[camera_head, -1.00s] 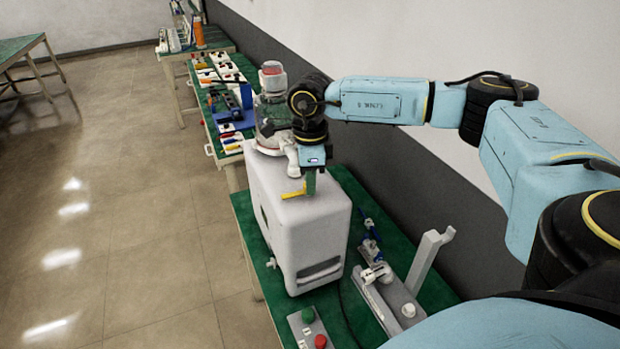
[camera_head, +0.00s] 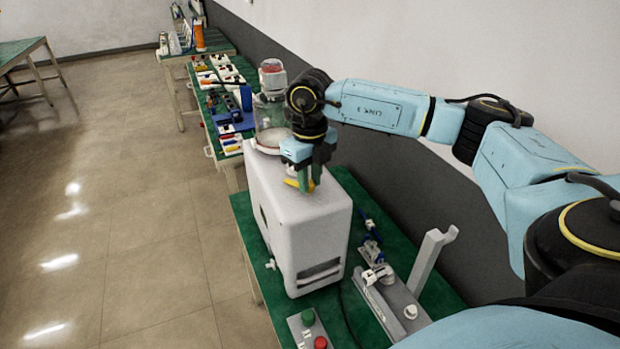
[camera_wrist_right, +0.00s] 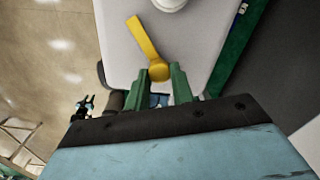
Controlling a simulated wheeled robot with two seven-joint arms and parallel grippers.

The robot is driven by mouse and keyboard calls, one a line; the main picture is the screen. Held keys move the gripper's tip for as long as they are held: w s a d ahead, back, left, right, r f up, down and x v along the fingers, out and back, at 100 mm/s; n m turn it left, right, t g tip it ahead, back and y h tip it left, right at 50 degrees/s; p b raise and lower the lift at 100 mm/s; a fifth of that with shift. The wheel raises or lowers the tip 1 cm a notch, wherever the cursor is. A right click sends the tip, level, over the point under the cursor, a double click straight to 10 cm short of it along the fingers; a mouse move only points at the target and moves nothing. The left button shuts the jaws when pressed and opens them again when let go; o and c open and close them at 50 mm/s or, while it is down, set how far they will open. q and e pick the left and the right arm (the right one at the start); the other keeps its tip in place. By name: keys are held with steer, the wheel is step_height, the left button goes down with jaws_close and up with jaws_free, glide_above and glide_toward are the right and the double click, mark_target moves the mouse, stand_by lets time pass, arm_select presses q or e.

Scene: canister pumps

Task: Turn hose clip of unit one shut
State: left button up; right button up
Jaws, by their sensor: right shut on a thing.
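The white pump unit (camera_head: 318,222) stands on the green bench top. A yellow clip lever (camera_head: 291,183) sits on its top, partly hidden by my right gripper (camera_head: 304,186). In the right wrist view the yellow lever (camera_wrist_right: 147,42) runs up and left from its round hub. My right gripper (camera_wrist_right: 163,76) is shut on the hub end of the lever, with the green fingers on either side. My left gripper is not in view.
A grey fixture with an upright post (camera_head: 428,262) and a button box with green and red buttons (camera_head: 309,330) stand on the bench (camera_head: 349,312). Another bench with tools (camera_head: 222,90) stands behind.

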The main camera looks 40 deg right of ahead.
steer(key=m, duration=0.3)
steer(key=shift+m, duration=2.1)
steer(key=shift+r, duration=0.1)
steer(key=o, duration=1)
steer(key=shift+a, duration=0.1)
